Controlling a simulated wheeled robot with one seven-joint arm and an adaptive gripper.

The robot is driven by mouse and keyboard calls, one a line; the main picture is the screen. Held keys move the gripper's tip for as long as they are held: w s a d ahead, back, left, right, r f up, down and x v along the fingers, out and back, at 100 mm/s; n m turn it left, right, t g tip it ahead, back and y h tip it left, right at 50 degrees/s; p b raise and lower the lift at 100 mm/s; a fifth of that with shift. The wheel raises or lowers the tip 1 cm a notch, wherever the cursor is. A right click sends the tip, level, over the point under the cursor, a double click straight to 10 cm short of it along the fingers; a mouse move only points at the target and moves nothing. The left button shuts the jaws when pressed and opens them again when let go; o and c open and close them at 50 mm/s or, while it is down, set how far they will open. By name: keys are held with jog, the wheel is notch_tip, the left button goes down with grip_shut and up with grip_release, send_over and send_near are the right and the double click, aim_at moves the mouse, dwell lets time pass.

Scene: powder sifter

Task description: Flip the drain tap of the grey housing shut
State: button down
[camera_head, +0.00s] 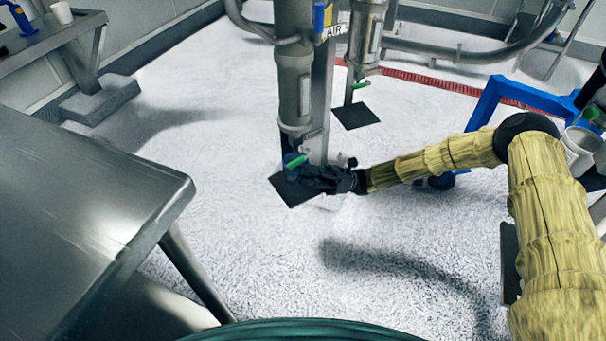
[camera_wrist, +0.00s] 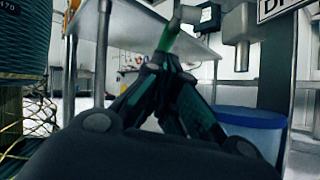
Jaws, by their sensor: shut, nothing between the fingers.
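The grey housing (camera_head: 294,85) is a tall metal cylinder in the middle of the head view. A green tap lever (camera_head: 296,163) shows near its foot, partly hidden by my gripper. In the wrist view, the green lever (camera_wrist: 172,38) slants up from my fingertips to a grey fitting (camera_wrist: 188,14). My gripper (camera_head: 306,176) is at the foot of the housing, its fingers shut and empty. In the wrist view my gripper (camera_wrist: 163,66) has its tips together at the lower end of the lever. I cannot tell whether they touch it.
A blue tub (camera_wrist: 258,128) stands right of my fingers in the wrist view, below a grey spout (camera_wrist: 238,30). A second grey cylinder (camera_head: 366,40) with a green lever (camera_head: 361,86) stands behind. A metal table (camera_head: 80,200) fills the left; the floor in front is clear.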

jog(key=shift+v, duration=2.6)
